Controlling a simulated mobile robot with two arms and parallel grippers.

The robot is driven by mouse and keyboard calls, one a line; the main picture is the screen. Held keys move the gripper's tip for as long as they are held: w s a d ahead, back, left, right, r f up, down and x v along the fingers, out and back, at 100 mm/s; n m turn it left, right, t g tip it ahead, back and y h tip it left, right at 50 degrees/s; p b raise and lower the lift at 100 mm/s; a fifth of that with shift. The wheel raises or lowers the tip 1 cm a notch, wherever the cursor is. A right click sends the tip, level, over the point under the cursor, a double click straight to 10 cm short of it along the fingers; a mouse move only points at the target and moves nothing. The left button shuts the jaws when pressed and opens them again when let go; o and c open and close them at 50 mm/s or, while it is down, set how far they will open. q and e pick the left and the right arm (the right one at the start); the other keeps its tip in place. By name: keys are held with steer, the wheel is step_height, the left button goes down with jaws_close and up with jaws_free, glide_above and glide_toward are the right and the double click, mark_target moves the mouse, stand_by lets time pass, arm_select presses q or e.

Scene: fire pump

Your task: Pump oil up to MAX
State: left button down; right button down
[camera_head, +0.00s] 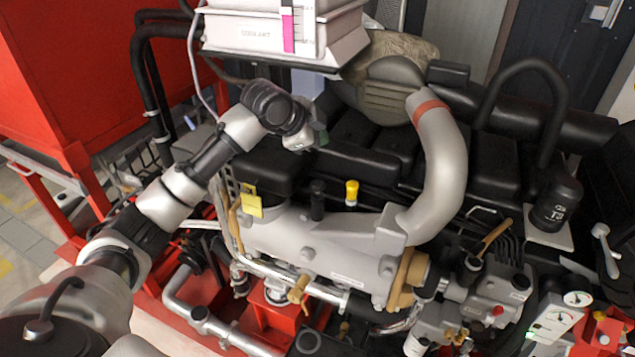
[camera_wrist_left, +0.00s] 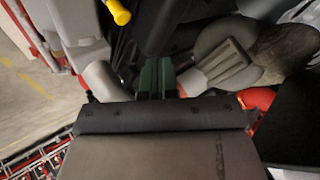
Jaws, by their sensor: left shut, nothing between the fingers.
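My left gripper (camera_head: 320,137) is at the end of my arm above the engine's dark top, below the white box labelled COOLANT (camera_head: 260,34). Its green fingers (camera_wrist_left: 155,78) are shut and empty in the left wrist view. A yellow cap (camera_head: 352,190) stands on the engine below and right of the gripper; a yellow knob also shows in the left wrist view (camera_wrist_left: 119,12). A brass-coloured lever (camera_head: 299,290) sits on the low front pipe, and another (camera_head: 495,236) at the right. I cannot make out an oil MAX mark. My right gripper is not in view.
The COOLANT box carries a pink level strip (camera_head: 288,28). A thick grey pipe (camera_head: 440,170) curves over the engine's right. A yellow tag (camera_head: 251,201) hangs left of the yellow cap. A red tank (camera_head: 70,75) fills the upper left.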

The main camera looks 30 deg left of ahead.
arm_select(q)
glide_above(318, 184)
step_height(318, 184, down, 7)
steer(key=shift+d+f+b, duration=0.1)
steer(key=shift+b, duration=0.2)
steer(key=shift+f+b, duration=0.35)
steer(key=shift+f, duration=0.45)
stand_by(1.4)
steer(key=shift+f, duration=0.4)
